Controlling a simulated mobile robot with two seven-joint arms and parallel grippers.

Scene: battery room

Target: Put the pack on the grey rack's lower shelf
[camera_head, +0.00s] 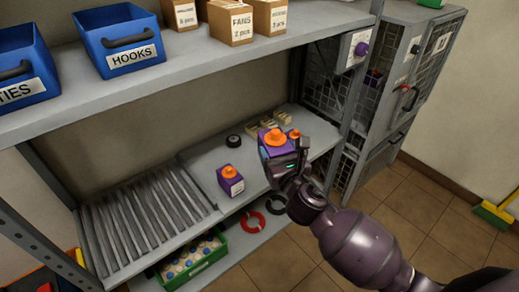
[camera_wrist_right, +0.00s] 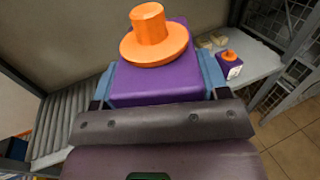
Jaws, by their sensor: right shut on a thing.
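My right gripper (camera_head: 284,168) is shut on a purple pack (camera_head: 272,152) with an orange knob. The held pack fills the middle of the right wrist view (camera_wrist_right: 150,92), between the blue fingers. It is over the right part of the grey rack's middle shelf (camera_head: 205,160); whether it touches the shelf I cannot tell. Another purple pack (camera_head: 230,181) stands on that shelf, left of the gripper. A further pack (camera_wrist_right: 229,68) stands farther right, mostly hidden behind my gripper in the head view. My left gripper is not in view.
Rollers (camera_head: 145,215) cover the shelf's left part. A black round object (camera_head: 234,141) and small tan pieces (camera_head: 262,127) lie behind. Below are a green crate (camera_head: 213,258) and a red ring (camera_head: 253,222). The upper shelf (camera_head: 190,60) overhangs. A wire cage (camera_head: 325,85) stands right.

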